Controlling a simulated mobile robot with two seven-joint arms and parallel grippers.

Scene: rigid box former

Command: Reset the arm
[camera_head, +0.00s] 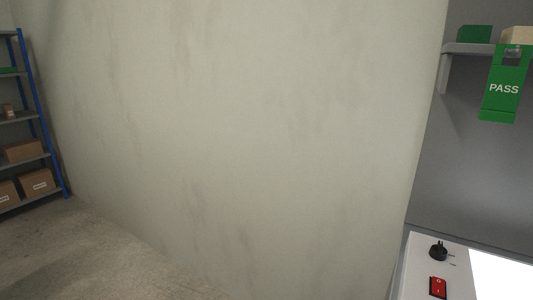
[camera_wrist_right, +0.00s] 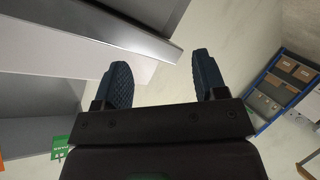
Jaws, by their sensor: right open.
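My right gripper (camera_wrist_right: 162,82) shows in the right wrist view, with its two dark ridged fingers apart and nothing between them. Beyond the fingers are a pale wall or floor surface and the edge of a grey panel. Neither of my arms shows in the head view, and my left gripper is in no view.
In the head view, a white control panel (camera_head: 417,278) with a black knob (camera_head: 438,251) and a red switch (camera_head: 438,288) is at the lower right. A green PASS sign (camera_head: 503,88) hangs by a shelf (camera_head: 470,48). Blue racking (camera_head: 42,110) with boxes stands far left. Floor (camera_head: 90,255) between is clear.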

